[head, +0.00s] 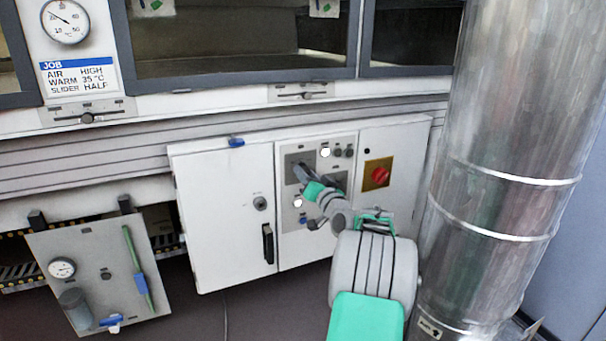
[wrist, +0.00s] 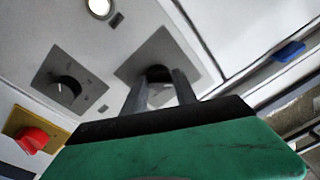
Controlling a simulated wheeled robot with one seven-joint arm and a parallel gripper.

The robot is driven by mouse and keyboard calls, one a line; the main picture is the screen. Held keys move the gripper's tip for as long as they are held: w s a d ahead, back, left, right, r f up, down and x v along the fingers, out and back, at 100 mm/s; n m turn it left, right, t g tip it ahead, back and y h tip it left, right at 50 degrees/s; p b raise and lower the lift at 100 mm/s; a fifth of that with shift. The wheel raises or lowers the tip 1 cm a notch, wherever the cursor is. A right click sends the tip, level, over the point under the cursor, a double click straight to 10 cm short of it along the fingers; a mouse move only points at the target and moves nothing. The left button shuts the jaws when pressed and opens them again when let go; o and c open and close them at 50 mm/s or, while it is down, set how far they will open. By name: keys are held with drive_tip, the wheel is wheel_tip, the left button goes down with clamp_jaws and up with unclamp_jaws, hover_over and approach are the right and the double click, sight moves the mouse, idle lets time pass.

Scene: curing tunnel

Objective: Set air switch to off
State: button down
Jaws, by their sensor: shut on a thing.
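My gripper (head: 302,174) reaches the white control cabinet's middle panel in the head view, at its upper left grey plate (head: 289,160). In the wrist view my gripper's (wrist: 161,90) two dark fingers are shut on a black rotary knob (wrist: 158,72) on a grey square plate (wrist: 184,63). The fingers cover most of the knob, so its pointer position cannot be seen. A second black knob (wrist: 67,88) with a white mark sits on its own grey plate beside it. The labels are too small to read, so I cannot tell which is the air switch.
A red knob on a yellow plate (head: 377,174) is at the panel's right. Lit white lamps (head: 325,152) are on the panel. A large metal duct (head: 500,170) stands close on the right.

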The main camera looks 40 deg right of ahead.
drive_tip(key=shift+d+r, duration=0.15)
drive_tip(key=shift+r, duration=0.4)
drive_tip(key=c, duration=1.3)
unclamp_jaws()
drive_tip(key=o, duration=0.3)
drive_tip(key=shift+f, duration=0.35)
drive_tip(key=p+v, duration=0.2)
drive_tip(key=v, duration=0.6)
drive_tip(key=shift+r, duration=0.1)
